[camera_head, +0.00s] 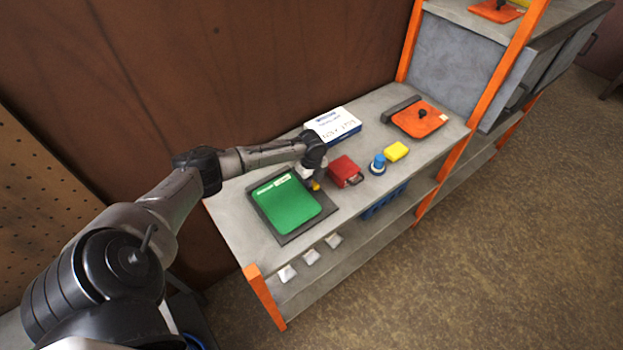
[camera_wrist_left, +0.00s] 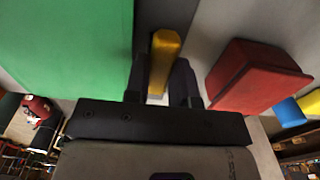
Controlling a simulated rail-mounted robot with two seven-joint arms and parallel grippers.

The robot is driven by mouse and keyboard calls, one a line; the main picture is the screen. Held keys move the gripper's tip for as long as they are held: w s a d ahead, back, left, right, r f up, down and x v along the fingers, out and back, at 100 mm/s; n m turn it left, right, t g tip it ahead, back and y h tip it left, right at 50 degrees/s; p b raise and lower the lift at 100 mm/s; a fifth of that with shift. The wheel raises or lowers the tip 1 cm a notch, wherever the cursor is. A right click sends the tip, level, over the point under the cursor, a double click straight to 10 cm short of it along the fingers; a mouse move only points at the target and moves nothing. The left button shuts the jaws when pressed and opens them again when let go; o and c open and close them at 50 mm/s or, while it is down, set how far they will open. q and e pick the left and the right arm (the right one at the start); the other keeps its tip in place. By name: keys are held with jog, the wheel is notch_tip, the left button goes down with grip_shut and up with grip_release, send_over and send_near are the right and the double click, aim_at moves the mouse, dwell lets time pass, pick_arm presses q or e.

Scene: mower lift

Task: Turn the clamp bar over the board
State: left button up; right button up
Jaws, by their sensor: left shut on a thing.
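A green board (camera_head: 287,204) lies on a dark grey plate (camera_head: 322,215) at the left end of the bench. It also fills the upper left of the left wrist view (camera_wrist_left: 62,45). My left gripper (camera_head: 312,183) points down at the board's right edge. In the left wrist view its fingers (camera_wrist_left: 162,78) are shut on a yellow bar-like piece (camera_wrist_left: 165,48), which I take for the clamp bar's handle. The bar's full length is hidden by the gripper; a dark grey strip (camera_wrist_left: 165,14) shows beyond the yellow piece. My right gripper is not in view.
A red box (camera_head: 345,171) stands close right of the gripper. Beyond are a blue knob-like thing (camera_head: 378,164), a yellow block (camera_head: 396,151), an orange board (camera_head: 420,119) beside a dark bar (camera_head: 400,108), and a white-blue box (camera_head: 333,125) at the back. A wall stands behind.

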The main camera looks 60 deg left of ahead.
pick_arm(q)
jog(key=shift+r, duration=0.1)
grip_shut()
jog(key=n+p, duration=0.2)
jog(key=shift+r+n, duration=0.15)
jog(key=shift+n, duration=0.25)
jog(key=n+p, duration=0.4)
jog(key=n, duration=0.1)
jog(key=n+p, duration=0.3)
jog(key=n, duration=0.3)
jog(key=shift+n+p, duration=0.3)
jog(key=n+p, duration=0.1)
jog(key=n, duration=0.1)
jog(key=shift+n, duration=0.6)
jog(key=shift+n+p, duration=0.3)
jog(key=o, duration=0.9)
grip_release()
jog(key=shift+f, duration=0.2)
